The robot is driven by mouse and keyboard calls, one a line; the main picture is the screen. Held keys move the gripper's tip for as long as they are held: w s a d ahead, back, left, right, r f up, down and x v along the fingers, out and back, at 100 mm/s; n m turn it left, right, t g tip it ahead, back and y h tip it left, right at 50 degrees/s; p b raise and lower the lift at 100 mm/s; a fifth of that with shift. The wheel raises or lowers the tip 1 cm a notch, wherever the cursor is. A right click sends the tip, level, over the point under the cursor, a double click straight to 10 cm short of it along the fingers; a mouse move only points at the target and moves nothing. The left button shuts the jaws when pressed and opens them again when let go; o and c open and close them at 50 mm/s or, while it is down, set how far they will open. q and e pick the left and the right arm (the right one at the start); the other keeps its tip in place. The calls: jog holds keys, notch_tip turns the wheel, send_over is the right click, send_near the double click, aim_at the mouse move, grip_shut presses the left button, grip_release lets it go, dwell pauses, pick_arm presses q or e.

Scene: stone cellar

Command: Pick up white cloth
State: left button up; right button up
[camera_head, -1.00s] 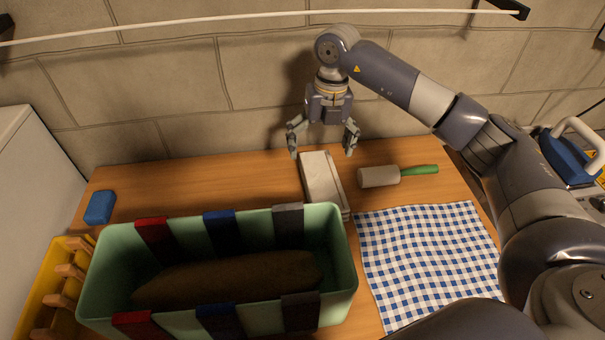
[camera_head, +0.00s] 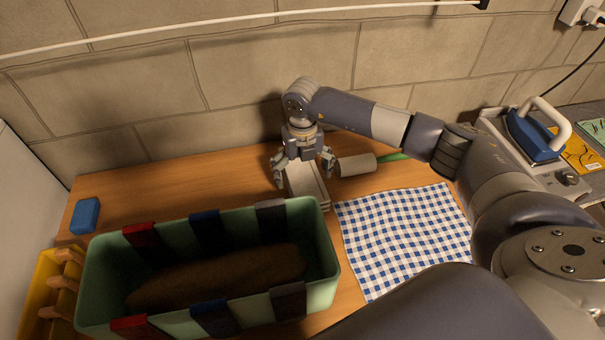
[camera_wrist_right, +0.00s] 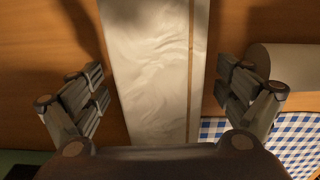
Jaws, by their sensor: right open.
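A flat white oblong thing (camera_head: 308,185), apparently the white cloth, lies on the wooden table behind the green bin. In the right wrist view the white cloth (camera_wrist_right: 155,70) fills the middle, with a soft crumpled pattern on top and a narrow brown line along its right side. My right gripper (camera_head: 303,170) points down over its back part, one finger on each side. The gripper is open, and in the right wrist view its fingers (camera_wrist_right: 160,85) stand apart from both edges of the cloth. My left gripper is not in view.
A green bin (camera_head: 323,255) with coloured clips stands close in front. A white roller (camera_head: 357,165) with a green handle lies right of the gripper. A blue-checked cloth (camera_head: 405,235) lies front right. A blue block (camera_head: 86,215) is at left. The stone wall (camera_head: 160,90) rises behind.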

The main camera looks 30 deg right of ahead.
jog(key=c, duration=1.4)
